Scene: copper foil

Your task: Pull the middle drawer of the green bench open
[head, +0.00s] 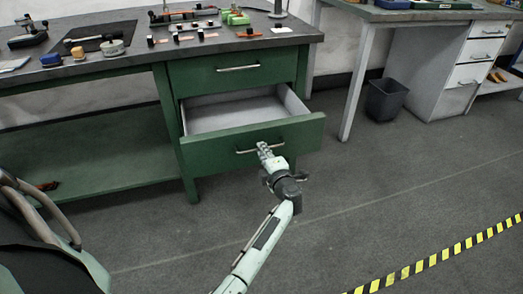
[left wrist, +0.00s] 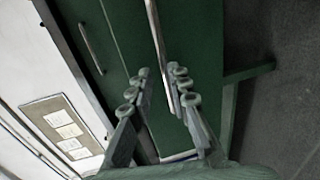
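The green bench (head: 161,95) stands at the upper left of the head view. Its top drawer (head: 235,72) is shut. The drawer below it (head: 195,150) is pulled well out, and its pale inside looks empty. Its front carries a metal bar handle (head: 245,151), which also shows in the left wrist view (left wrist: 157,35). My left gripper (head: 264,148) is at this handle. In the left wrist view, its fingers (left wrist: 158,85) are apart, one on each side of the bar, with a gap beside the left finger. My right gripper is out of view.
Tools and small parts lie on the bench top (head: 140,55). A green lower shelf (head: 100,180) is to the left of the drawers. A dark bin (head: 386,100) stands under a second table at the right. The floor in front is clear, with yellow-black tape (head: 440,255) at the lower right.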

